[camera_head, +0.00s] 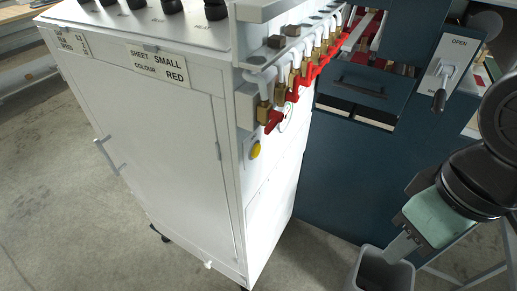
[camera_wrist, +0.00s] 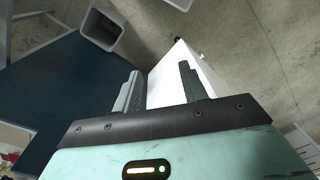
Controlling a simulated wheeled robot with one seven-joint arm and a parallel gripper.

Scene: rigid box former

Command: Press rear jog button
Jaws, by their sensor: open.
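A round yellow button (camera_head: 255,150) sits on the narrow side face of the white cabinet (camera_head: 165,130), below a row of red-handled valves. No label naming it as the rear jog button is readable. My gripper (camera_head: 397,248) is at the lower right in the head view, well to the right of the button and lower in the picture, apart from the cabinet. In the wrist view my gripper (camera_wrist: 160,68) shows two grey fingers spread apart with nothing between them. The white cabinet (camera_wrist: 183,72) shows beyond the fingers. The button cannot be made out there.
Red valve handles (camera_head: 274,121) and brass fittings stick out above the button. A dark blue machine (camera_head: 340,190) with an OPEN lever panel (camera_head: 447,70) stands to the right. A grey bin (camera_head: 385,272) is below my gripper. Concrete floor (camera_head: 60,170) is clear at left.

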